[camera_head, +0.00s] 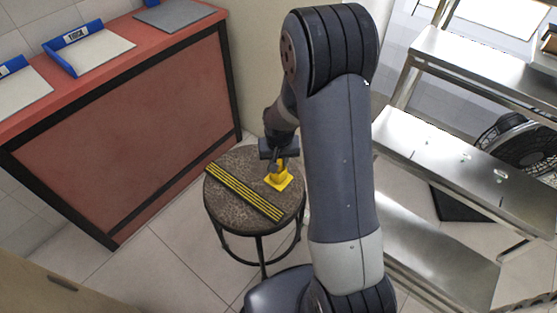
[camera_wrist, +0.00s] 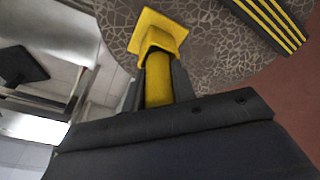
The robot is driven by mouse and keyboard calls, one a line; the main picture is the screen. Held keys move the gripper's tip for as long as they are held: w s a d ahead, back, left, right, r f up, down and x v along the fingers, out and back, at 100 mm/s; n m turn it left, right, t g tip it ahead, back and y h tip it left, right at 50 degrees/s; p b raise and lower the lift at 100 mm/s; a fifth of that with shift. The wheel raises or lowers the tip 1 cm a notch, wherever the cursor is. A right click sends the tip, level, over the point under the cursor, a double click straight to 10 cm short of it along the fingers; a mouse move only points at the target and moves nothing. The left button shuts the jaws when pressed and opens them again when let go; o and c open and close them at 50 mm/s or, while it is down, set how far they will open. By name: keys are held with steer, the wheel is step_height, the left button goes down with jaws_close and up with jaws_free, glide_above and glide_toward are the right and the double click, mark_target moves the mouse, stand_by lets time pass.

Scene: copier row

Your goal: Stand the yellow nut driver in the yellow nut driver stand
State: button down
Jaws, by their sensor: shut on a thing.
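The yellow nut driver stand (camera_head: 279,180) sits on the round brown stool top (camera_head: 238,161), near its right side. It also shows in the wrist view (camera_wrist: 160,29) as a square yellow base with a raised socket. My gripper (camera_head: 277,163) is over the stand and shut on the yellow nut driver (camera_wrist: 158,82). In the wrist view the driver's yellow handle lies between the fingers, and its far end meets the stand's socket. I cannot tell how deep it sits in the socket. In the head view my gripper hides most of the driver.
A black and yellow striped strip (camera_head: 243,191) lies across the stool top, left of the stand. A red counter (camera_head: 120,120) with blue trays stands at the left. Metal shelves (camera_head: 440,150) and a black fan (camera_head: 515,145) are at the right.

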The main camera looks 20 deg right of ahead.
steer(key=shift+f, duration=0.1)
steer(key=c, duration=1.1)
jaws_free()
steer(key=r, duration=0.3)
steer(key=s+r+p, duration=0.1)
steer(key=r, duration=0.6)
steer(key=shift+s+a+r+p, duration=0.15)
steer(key=shift+s+r+p, duration=0.15)
steer(key=shift+s+p, duration=0.1)
steer(key=f, duration=0.3)
steer(key=w+f+b, duration=0.1)
steer(key=f, duration=0.3)
steer(key=w+f+b, duration=0.1)
steer(key=f, duration=0.3)
steer(key=shift+s+r, duration=0.1)
steer(key=shift+r, duration=0.25)
